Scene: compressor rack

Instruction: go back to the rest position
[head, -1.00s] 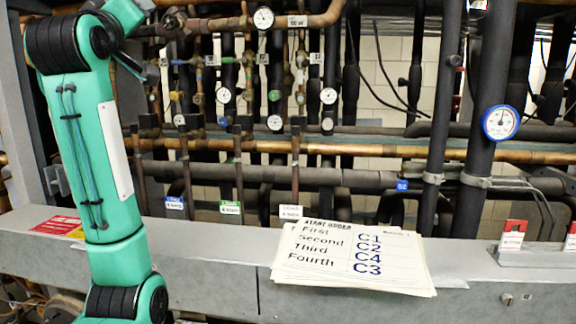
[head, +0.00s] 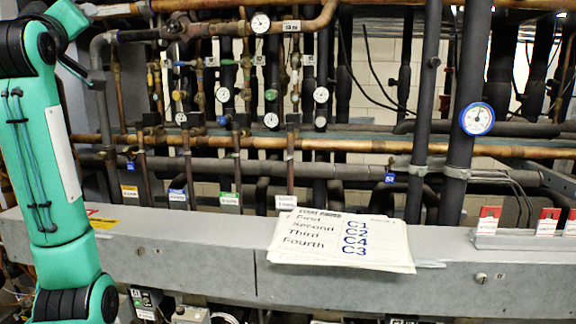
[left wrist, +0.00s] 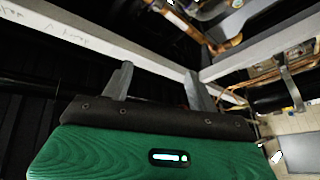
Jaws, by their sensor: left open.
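My left arm (head: 45,160) stands bent at the left side of the head view. Its gripper is out of the head view. In the left wrist view my left gripper (left wrist: 158,82) shows two grey fingers set well apart, with nothing between them. Pale grey beams and dark space lie beyond the fingers. My right gripper is in neither view.
A grey beam (head: 190,247) runs across the front of the rack. A start-order sheet stack (head: 340,240) lies on it. Red-and-white cards (head: 487,221) stand at the right. Pipes with gauges (head: 477,119) and hanging coloured tags (head: 177,195) fill the space behind.

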